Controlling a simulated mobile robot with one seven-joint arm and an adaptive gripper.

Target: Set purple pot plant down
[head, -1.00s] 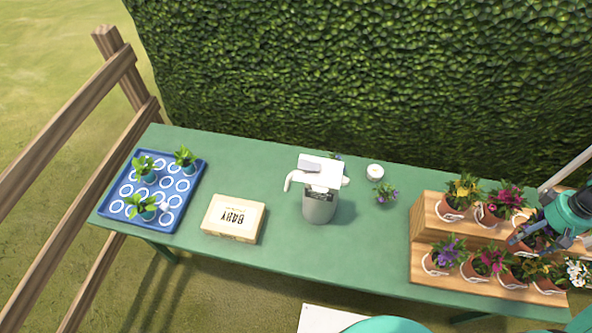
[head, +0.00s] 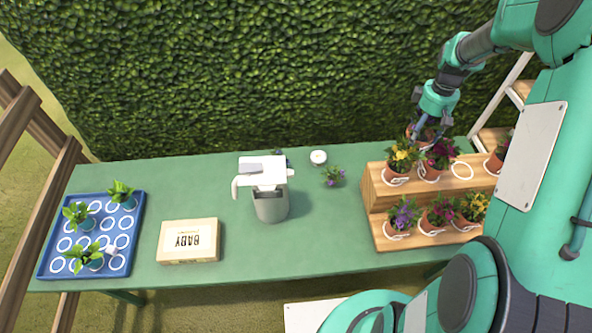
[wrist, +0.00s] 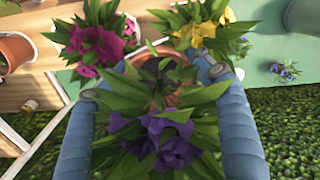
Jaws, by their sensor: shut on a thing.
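My gripper (head: 419,128) is shut on the purple pot plant (wrist: 165,140), one blue finger on each side of it in the wrist view. Its purple flowers and green leaves fill the lower middle of that view and hide most of the terracotta pot. In the head view the held pot is small and partly hidden, just behind the back edge of the wooden stand (head: 381,240), near the hedge. Yellow flowers (head: 403,155) and magenta flowers (head: 441,153) stand on the upper tier close to it.
The lower tier holds a purple plant (head: 403,213) and other potted plants.

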